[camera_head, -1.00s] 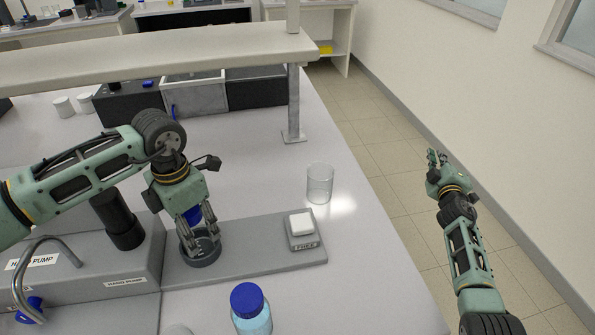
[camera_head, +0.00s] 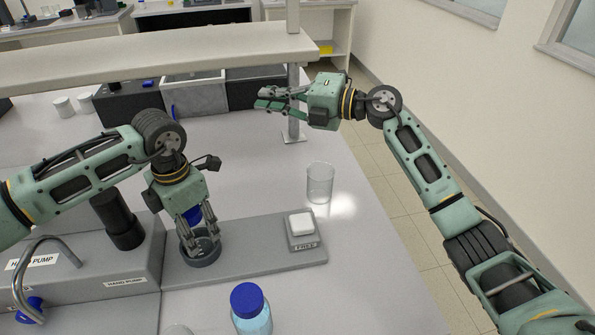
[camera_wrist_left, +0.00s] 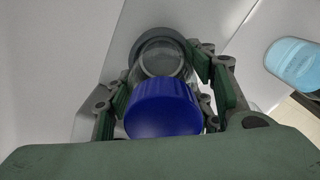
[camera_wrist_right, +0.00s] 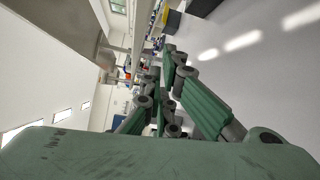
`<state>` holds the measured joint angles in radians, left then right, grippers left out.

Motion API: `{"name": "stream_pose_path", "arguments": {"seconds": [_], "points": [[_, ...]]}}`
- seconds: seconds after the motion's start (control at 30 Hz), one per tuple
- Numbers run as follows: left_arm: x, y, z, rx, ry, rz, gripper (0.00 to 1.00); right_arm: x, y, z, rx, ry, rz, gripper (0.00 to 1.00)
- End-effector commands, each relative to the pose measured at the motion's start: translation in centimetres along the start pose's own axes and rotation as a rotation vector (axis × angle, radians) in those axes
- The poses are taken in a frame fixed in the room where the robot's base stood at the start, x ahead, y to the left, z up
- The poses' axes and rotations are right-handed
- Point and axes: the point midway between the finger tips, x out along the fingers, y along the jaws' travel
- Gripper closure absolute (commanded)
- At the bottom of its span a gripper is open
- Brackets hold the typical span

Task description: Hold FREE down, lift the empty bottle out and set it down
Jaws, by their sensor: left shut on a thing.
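The empty bottle has a blue cap (camera_wrist_left: 163,108) and a clear body, and stands in the round grey holder (camera_head: 203,259) on the grey base plate (camera_head: 255,256). My left gripper (camera_head: 201,235) is shut on the bottle from above; its fingers hide much of it. The FREE button (camera_head: 301,223) is a white pad on a grey block at the right end of the plate, with nothing touching it. My right gripper (camera_head: 280,101) is in the air beyond the button, near the shelf post, and empty. Its fingers look parted in the right wrist view (camera_wrist_right: 170,95).
A clear glass beaker (camera_head: 320,183) stands just behind the FREE block. A bottle of light blue liquid with a blue cap (camera_head: 250,310) stands at the front. The hand pump (camera_head: 110,270) is at left. A shelf post (camera_head: 293,105) rises behind.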

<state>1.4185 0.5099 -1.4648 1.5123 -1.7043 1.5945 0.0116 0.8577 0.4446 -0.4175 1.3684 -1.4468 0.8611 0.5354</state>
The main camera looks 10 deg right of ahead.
Motion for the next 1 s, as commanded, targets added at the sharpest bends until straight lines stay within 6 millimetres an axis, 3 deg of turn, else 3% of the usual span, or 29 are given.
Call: {"name": "stream_pose_path", "arguments": {"seconds": [0.03, 0.13, 0.2, 0.3, 0.43, 0.63, 0.83, 1.0], "points": [[-0.3, 0.4, 0.0, -0.005, -0.004, 0.008, 0.83, 1.2, 0.4, -2.8, -0.056, 0.085, -0.076, 1.0], [-0.3, 0.4, 0.0, -0.005, -0.004, 0.008, 0.83, 2.2, -1.1, -8.1, -0.161, 0.245, -0.288, 1.0], [-0.3, 0.4, 0.0, -0.005, -0.004, 0.008, 0.83, 1.8, -2.8, -10.9, -0.231, 0.325, -0.458, 1.0], [-0.3, 0.4, 0.0, -0.005, -0.004, 0.008, 0.83, -0.1, -5.5, -13.0, -0.324, 0.386, -0.709, 1.0], [-0.2, 0.4, 0.0, -0.005, -0.004, 0.008, 0.83, -3.7, -8.1, -13.3, -0.42, 0.383, -1.002, 1.0], [-0.3, 0.4, 0.0, -0.005, -0.004, 0.009, 0.83, -7.8, -9.5, -12.1, -0.5, 0.317, -1.273, 1.0], [-0.3, 0.4, 0.0, -0.005, -0.004, 0.009, 0.83, -8.9, -10.4, -11.8, -0.516, 0.291, -1.339, 1.0], [-0.3, 0.4, 0.0, -0.005, -0.004, 0.009, 0.83, -8.8, -12.4, -12.2, -0.514, 0.295, -1.338, 1.0]]}}
